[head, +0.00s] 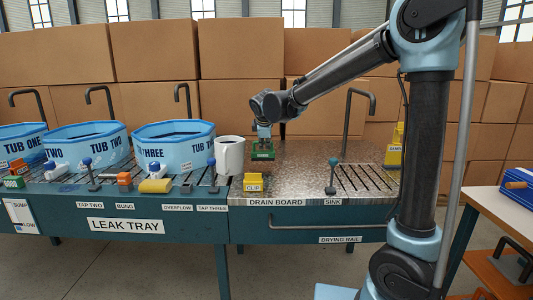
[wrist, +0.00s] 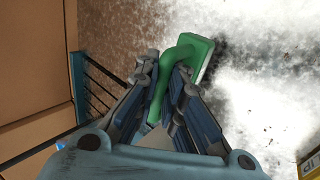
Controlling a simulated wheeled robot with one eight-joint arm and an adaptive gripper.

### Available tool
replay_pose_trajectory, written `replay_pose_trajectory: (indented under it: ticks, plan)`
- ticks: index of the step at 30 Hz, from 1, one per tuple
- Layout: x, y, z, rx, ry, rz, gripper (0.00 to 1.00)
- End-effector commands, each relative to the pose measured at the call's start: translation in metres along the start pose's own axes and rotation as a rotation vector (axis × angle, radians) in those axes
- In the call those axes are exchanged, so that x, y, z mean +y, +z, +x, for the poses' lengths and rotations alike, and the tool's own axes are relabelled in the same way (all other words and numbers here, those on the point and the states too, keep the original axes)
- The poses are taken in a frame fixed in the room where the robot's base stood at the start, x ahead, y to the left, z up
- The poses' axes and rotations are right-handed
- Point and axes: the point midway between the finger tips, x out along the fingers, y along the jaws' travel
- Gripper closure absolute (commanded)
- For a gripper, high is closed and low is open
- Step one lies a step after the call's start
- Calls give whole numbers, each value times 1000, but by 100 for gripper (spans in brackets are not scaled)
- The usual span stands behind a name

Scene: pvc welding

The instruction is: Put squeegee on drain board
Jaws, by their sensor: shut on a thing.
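The green squeegee (wrist: 195,48) is between the fingers of my gripper (wrist: 165,70) in the wrist view, which are shut on its green handle. Its wider head points up and right over speckled metal. In the head view, my gripper (head: 263,141) points down with the green squeegee (head: 262,153) under it, at the back left part of the drain board (head: 305,170). The drain board is a speckled metal top with a label on its front edge. I cannot tell whether the squeegee touches the board or hangs just above it.
Blue tubs (head: 175,145) line the leak tray at left. A slotted sink (head: 365,180) with a tap (head: 348,115) lies at right. The board's middle is clear.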

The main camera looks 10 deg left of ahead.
Motion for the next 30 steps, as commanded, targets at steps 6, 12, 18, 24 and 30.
replay_pose_trajectory:
  ticks: [6,12,18,24,30]
  plan:
    - [-16,-1,21,0,0,0,100]
    - [-20,0,25,0,0,0,100]
    - [-20,0,26,0,0,0,100]
    - [-20,0,26,0,0,0,71]
    - [-20,0,26,0,0,1,71]
